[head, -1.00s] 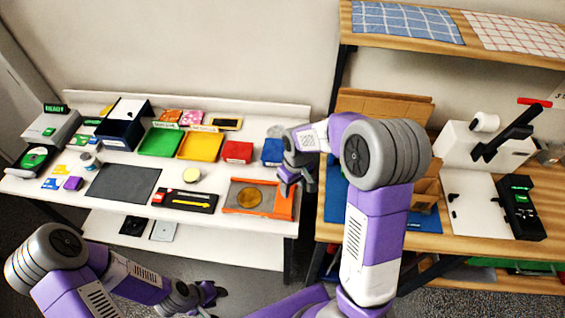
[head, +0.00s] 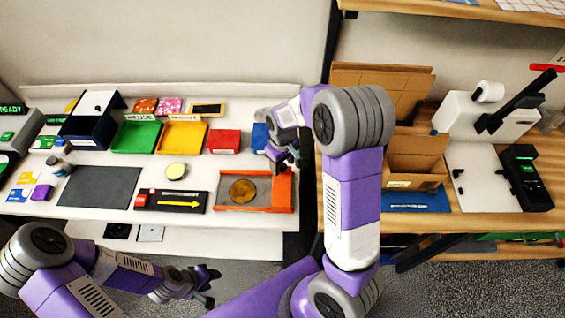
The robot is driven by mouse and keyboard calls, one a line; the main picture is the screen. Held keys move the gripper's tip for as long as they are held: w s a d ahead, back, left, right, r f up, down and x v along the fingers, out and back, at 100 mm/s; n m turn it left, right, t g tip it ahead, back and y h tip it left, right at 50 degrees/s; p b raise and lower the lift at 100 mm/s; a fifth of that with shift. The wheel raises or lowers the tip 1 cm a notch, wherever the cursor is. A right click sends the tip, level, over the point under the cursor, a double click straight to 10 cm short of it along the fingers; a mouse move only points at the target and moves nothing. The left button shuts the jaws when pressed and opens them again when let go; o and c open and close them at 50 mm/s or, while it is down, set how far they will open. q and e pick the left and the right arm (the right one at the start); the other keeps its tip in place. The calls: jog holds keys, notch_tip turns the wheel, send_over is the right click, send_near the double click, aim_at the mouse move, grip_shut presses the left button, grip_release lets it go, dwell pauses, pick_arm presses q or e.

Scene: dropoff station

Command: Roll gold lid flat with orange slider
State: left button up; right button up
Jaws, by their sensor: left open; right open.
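The gold lid (head: 242,190) is a round gold disc lying on the grey bed of an orange-framed station on the white table. The orange slider (head: 282,194) is the upright orange piece at the right end of that station, to the right of the lid and apart from it. My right gripper (head: 288,165) is open and hangs just above and behind the slider, pointing down; whether it touches the slider cannot be told. My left gripper (head: 207,285) is open and empty, low in front of the table, away from the station.
Left of the station lie a black panel with a yellow arrow (head: 178,203), a round pale tin (head: 176,172) and a dark grey mat (head: 100,186). Behind stand a red box (head: 224,141), a yellow tray (head: 182,138) and a green tray (head: 136,137). A wooden bench with cardboard boxes (head: 415,160) stands right.

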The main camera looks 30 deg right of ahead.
grip_shut()
dwell(0.3)
jog(key=shift+d, duration=0.1)
jog(key=shift+s+d, duration=0.3)
jog(key=shift+d, duration=0.2)
grip_release()
jog(key=shift+d, duration=0.1)
jog(key=shift+r, duration=0.45)
notch_tip(320, 180, up, 7)
jog(key=p, duration=0.1)
jog(key=shift+f, duration=0.15)
